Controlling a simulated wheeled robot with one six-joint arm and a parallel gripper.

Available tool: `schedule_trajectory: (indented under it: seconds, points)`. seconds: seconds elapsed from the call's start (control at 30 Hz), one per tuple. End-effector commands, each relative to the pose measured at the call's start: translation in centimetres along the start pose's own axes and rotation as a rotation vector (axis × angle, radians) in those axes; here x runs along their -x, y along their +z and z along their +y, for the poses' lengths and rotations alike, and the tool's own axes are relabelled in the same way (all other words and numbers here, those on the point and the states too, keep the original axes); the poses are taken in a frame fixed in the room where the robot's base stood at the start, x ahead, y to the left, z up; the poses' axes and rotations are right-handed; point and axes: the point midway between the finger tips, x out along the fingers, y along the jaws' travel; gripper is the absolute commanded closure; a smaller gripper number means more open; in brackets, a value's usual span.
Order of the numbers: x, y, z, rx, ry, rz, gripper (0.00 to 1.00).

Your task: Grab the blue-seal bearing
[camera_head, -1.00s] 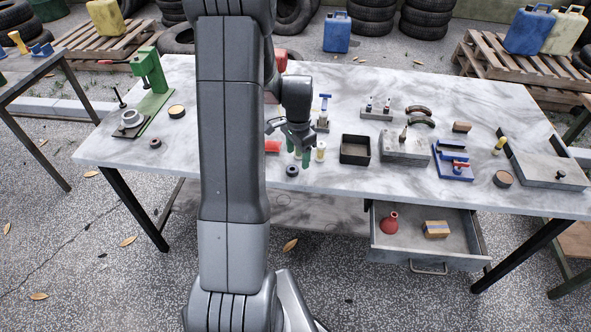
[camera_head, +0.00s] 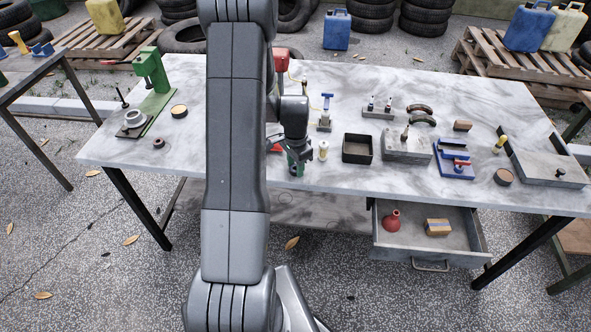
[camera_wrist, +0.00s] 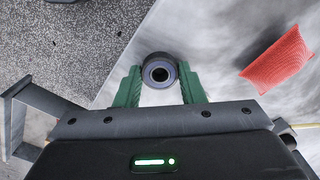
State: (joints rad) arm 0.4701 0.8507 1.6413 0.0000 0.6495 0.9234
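The blue-seal bearing (camera_wrist: 160,72) is a small dark ring with a bluish-grey face in the wrist view. It lies on the marble-like tabletop near its front edge. My gripper (camera_wrist: 160,76) has green fingers, one on each side of the bearing, close to its rim. The fingers look open around it, and I cannot tell if they touch it. In the head view my gripper (camera_head: 297,165) is low over the table and hides most of the bearing.
A yellowish bottle-like piece (camera_head: 323,150) and an open black bin (camera_head: 357,148) stand to the right. Another small ring (camera_head: 159,143) lies at left. An open drawer (camera_head: 430,252) juts out below.

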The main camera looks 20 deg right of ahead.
Motion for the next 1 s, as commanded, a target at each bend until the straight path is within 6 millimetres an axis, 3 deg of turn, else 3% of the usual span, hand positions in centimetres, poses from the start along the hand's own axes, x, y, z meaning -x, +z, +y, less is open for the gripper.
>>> schedule_trajectory:
  seconds: [0.03, 0.1, 0.47, 1.0]
  points:
    - [0.0, 0.0, 0.0, 0.000, 0.000, 0.000, 0.78]
    - [0.0, 0.0, 0.0, 0.000, 0.000, 0.000, 0.88]
    - [0.9, -0.1, -0.1, 0.000, -0.002, 0.002, 0.89]
    - [9.3, 0.0, -0.1, 0.000, -0.002, 0.002, 0.89]
